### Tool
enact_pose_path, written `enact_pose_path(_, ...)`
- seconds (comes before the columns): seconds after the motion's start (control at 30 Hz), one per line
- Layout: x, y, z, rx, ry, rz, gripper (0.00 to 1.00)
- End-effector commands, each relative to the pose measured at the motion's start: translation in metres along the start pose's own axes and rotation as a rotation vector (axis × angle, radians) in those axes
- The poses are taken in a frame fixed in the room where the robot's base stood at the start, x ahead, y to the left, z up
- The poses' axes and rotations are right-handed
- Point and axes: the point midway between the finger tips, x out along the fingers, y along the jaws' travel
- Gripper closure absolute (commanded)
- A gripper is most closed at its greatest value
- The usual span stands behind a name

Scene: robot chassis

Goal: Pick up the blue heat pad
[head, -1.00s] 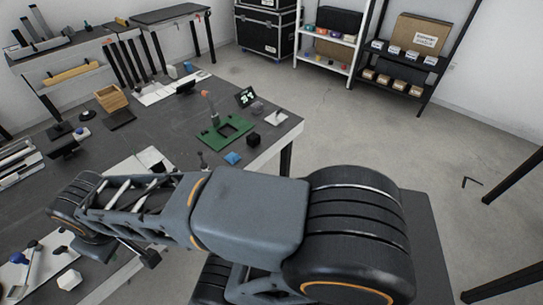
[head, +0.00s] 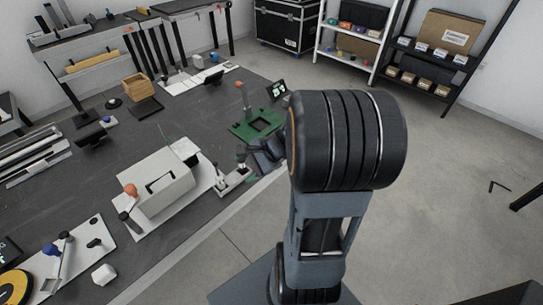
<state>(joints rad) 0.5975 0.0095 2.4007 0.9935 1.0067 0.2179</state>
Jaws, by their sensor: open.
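The blue heat pad is not visible now. The spot on the table in front of the green board, where it lay a second ago, is covered by my gripper (head: 264,156). My gripper is a small dark shape, partly behind my large arm joint, low over the table's right edge. Its jaws are open, but the fingertips are hard to make out. I cannot tell whether they touch the pad. The green board (head: 240,131) lies just beyond my gripper on the dark table (head: 205,110).
A white press-like device (head: 165,190) and a small metal fixture (head: 232,178) stand left of my gripper.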

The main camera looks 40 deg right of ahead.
Motion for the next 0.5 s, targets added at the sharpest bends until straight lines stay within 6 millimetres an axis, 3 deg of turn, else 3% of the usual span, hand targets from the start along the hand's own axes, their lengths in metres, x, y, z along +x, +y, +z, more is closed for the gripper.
enact_pose_path(0.03,0.001,-0.001,-0.032,0.193,-0.024,-0.102,0.38)
enact_pose_path(0.2,-0.016,-0.003,-0.119,0.688,-0.088,-0.435,0.38)
enact_pose_path(0.33,-0.031,0.008,-0.168,0.927,-0.116,-0.623,0.38)
enact_pose_path(0.5,-0.037,0.014,-0.202,1.070,-0.134,-0.748,0.38)
